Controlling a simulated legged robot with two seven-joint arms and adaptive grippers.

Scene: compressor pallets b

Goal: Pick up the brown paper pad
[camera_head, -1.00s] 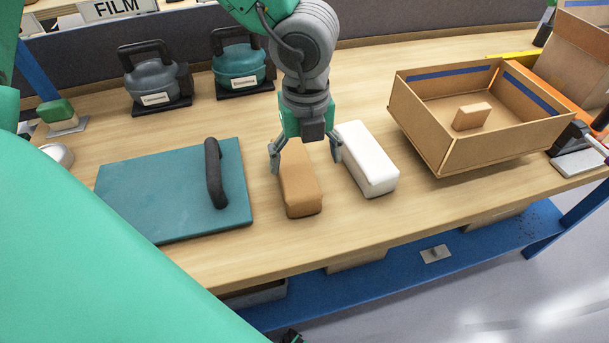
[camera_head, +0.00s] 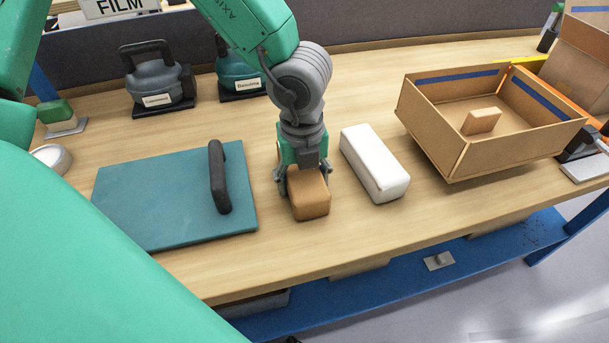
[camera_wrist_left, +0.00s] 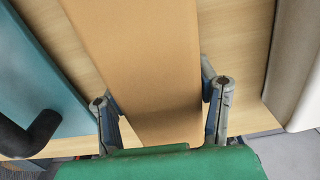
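The brown paper pad (camera_head: 311,203) lies on the wooden table, between the teal board and the white block. My left gripper (camera_head: 304,178) is down over its far part, one finger on each side. In the left wrist view the brown pad (camera_wrist_left: 145,55) runs between the fingers of the left gripper (camera_wrist_left: 163,95). Both fingers are very close to the pad's sides; whether they press on it I cannot tell. The pad still appears to rest on the table. My right gripper is not in view.
A white block (camera_head: 374,162) lies close to the right. A teal board (camera_head: 165,200) with a black handle (camera_head: 218,178) lies to the left. An open cardboard box (camera_head: 500,135) stands at the right with a small brown block (camera_head: 481,121) inside.

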